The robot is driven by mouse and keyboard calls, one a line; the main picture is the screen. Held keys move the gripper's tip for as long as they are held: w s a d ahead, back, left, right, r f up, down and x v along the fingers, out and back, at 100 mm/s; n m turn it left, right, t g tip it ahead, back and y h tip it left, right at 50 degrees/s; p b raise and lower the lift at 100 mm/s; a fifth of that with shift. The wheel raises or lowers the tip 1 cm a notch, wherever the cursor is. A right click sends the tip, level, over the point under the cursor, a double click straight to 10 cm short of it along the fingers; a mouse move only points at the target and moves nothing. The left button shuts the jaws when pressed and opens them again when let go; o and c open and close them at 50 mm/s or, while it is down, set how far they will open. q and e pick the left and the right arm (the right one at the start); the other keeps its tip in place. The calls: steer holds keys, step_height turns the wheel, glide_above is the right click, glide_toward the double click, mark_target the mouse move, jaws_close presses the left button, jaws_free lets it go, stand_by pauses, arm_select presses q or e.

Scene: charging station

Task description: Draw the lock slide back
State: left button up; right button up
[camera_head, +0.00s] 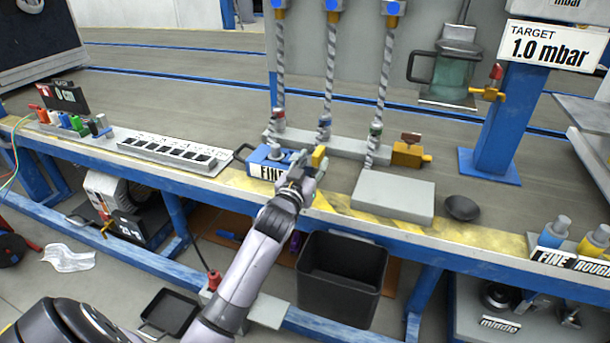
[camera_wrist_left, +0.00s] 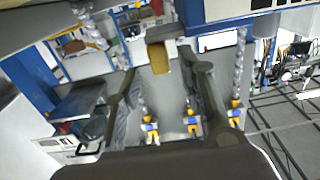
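A small yellow tab (camera_head: 319,157) shows right beside the fingers. In the left wrist view a yellow-brown tab (camera_wrist_left: 161,60) sits beyond and between the two spread fingers (camera_wrist_left: 160,75), with gaps on both sides. I cannot tell whether it touches them. Which part is the lock slide is not clear. My right gripper is not in view.
Braided hoses (camera_head: 329,80) hang down to a grey block behind the gripper. A brass fitting (camera_head: 411,153), a grey box (camera_head: 393,196) and a dark dish (camera_head: 462,208) are to the right. A black bin (camera_head: 342,275) is below. A switch strip (camera_head: 170,152) lies left.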

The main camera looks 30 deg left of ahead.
arm_select(q)
steer(key=v, duration=0.6)
steer(key=shift+d, duration=0.1)
stand_by(0.4)
